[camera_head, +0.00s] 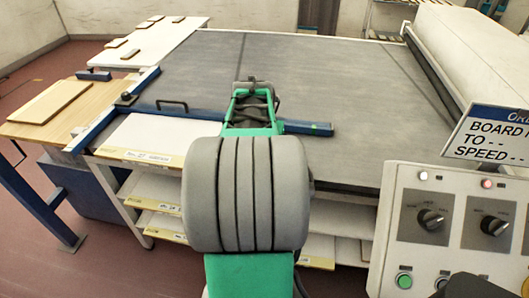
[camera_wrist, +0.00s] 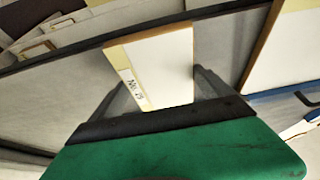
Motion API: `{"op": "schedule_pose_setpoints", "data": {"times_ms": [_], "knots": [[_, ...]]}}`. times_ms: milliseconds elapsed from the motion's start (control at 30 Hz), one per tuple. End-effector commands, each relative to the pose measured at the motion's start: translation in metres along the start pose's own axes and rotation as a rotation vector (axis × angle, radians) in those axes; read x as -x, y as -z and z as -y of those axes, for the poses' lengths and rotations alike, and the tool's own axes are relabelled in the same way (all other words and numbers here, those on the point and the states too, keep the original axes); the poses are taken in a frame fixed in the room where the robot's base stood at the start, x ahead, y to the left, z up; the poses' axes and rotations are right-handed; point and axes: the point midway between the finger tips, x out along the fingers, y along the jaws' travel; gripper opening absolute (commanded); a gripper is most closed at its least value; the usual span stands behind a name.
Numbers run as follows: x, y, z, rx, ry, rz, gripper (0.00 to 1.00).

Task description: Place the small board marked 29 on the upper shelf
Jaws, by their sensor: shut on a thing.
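The small board marked "No 29" (camera_wrist: 165,60) is white with a tan edge and a label on its left side. In the wrist view it sits between the two fingers of my gripper (camera_wrist: 165,95), which is shut on it. In the head view my own arm hides the gripper and the board. A white rack under the left side of the grey belt has stacked levels with yellow labels. Its top level (camera_head: 140,133) lies above a middle shelf (camera_head: 150,187) and a lower shelf (camera_head: 160,223). I cannot tell what lies deep inside.
The wide grey belt (camera_head: 330,75) fills the middle. A blue rail (camera_head: 100,128) with a dark handle borders it at left. A wooden table (camera_head: 25,128) with a board stands left, and a white table (camera_head: 150,45) behind. A control panel (camera_head: 455,215) stands at right.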

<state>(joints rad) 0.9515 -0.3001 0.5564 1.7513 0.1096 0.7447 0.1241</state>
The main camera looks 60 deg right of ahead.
Motion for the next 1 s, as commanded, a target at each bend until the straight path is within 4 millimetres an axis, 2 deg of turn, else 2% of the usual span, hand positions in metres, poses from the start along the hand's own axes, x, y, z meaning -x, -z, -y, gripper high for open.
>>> {"op": "schedule_pose_setpoints", "data": {"times_ms": [100,200,567,600,700,1000], "knots": [[-0.021,-0.003,-0.001,0.001,0.000,0.005,0.47],[-0.034,-0.009,-0.001,0.001,0.000,0.003,0.47],[-0.041,-0.011,-0.001,0.001,0.000,0.001,0.47],[-0.041,-0.011,-0.001,0.001,0.000,0.001,0.91],[-0.040,-0.011,-0.001,0.001,0.000,0.002,0.99],[-0.034,-0.008,-0.001,0.001,0.000,0.001,1.00]]}}
